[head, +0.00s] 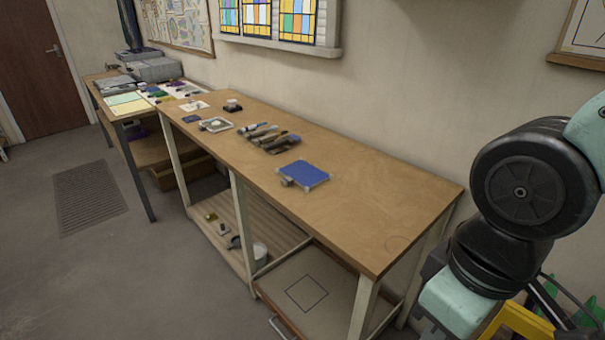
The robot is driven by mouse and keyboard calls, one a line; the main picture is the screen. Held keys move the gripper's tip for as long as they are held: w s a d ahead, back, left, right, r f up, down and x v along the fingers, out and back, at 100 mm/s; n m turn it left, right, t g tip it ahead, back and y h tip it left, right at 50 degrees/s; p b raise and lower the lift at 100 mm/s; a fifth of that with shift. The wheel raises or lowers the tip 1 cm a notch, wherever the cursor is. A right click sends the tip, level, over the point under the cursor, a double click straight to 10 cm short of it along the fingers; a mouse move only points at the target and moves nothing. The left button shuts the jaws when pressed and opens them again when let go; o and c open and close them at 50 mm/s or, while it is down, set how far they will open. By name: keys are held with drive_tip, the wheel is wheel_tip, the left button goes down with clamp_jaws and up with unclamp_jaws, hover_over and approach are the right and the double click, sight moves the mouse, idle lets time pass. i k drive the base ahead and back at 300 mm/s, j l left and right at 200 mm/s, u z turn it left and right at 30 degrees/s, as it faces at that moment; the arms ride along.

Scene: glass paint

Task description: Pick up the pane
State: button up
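A blue square pane (305,174) lies flat on the wooden workbench (370,215), right of the bench's middle. Small pale pieces show at its corners, and a small grey block (287,182) sits at its left corner. A smaller dark blue piece (191,119) lies farther back on the bench; I cannot tell whether it is glass. My arm shows at the right edge of the head view, apart from the pane. My gripper is outside the view.
The bench's near right end is clear. Lower shelves hold a white tub (259,251). A wall rises along the bench's back.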

sight(306, 176)
drive_tip(key=j+z, duration=0.1)
drive_tip(key=j, duration=1)
drive_tip(key=i+j, duration=0.2)
drive_tip(key=j, duration=0.15)
drive_tip(key=i+j+z, duration=0.1)
drive_tip(key=j, duration=0.25)
drive_tip(key=i+j, duration=0.3)
drive_tip(key=i+j+z, duration=0.1)
drive_tip(key=j, duration=0.3)
drive_tip(key=i+j, duration=0.25)
drive_tip(key=j, duration=0.15)
drive_tip(key=i+j, duration=0.2)
drive_tip(key=i+z, duration=0.05)
drive_tip(key=i, duration=0.05)
